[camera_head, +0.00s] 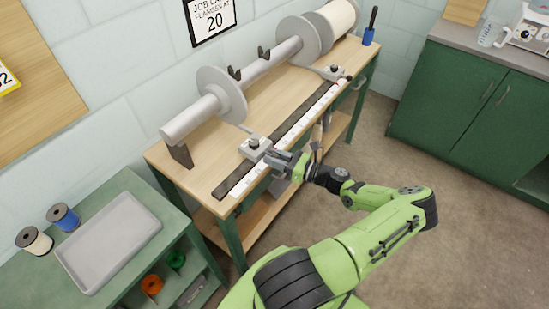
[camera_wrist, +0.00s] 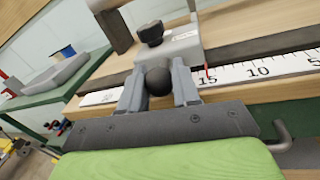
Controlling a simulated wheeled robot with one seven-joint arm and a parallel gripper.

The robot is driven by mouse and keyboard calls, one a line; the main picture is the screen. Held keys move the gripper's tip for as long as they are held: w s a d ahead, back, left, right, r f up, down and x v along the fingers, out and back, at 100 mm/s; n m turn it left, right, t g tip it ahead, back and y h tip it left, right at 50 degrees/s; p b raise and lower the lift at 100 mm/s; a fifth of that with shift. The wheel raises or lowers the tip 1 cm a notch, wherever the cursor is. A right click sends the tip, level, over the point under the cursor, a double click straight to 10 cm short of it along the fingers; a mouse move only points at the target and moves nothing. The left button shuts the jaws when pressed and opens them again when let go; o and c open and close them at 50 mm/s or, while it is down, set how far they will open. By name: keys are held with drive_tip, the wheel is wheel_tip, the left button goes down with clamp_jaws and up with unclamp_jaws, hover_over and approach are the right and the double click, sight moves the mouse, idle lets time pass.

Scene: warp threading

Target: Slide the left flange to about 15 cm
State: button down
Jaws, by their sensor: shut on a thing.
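The left flange (camera_head: 221,93) is a grey disc on the long horizontal beam, linked by a thin rod to a pale slider block (camera_head: 255,147). In the wrist view the slider block (camera_wrist: 185,42) has a black thumb knob on top and a round black knob (camera_wrist: 158,81) in front. My gripper (camera_head: 271,158) is shut on the round black knob, with a finger on each side in the wrist view. A red pointer (camera_wrist: 207,73) at the block's right edge stands close to the 15 mark on the white scale (camera_wrist: 235,73).
The right flange (camera_head: 299,39) and its slider (camera_head: 333,72) stand farther along the bench (camera_head: 200,185). The dark rail (camera_head: 290,118) is clear between the sliders. A wall card (camera_head: 210,18) reads 20. A side table holds a grey tray (camera_head: 108,243) and spools.

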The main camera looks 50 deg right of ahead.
drive_tip(key=c, duration=0.9)
unclamp_jaws()
drive_tip(key=shift+o, duration=0.2)
drive_tip(key=v, duration=1.5)
drive_tip(key=shift+s+p, duration=0.4)
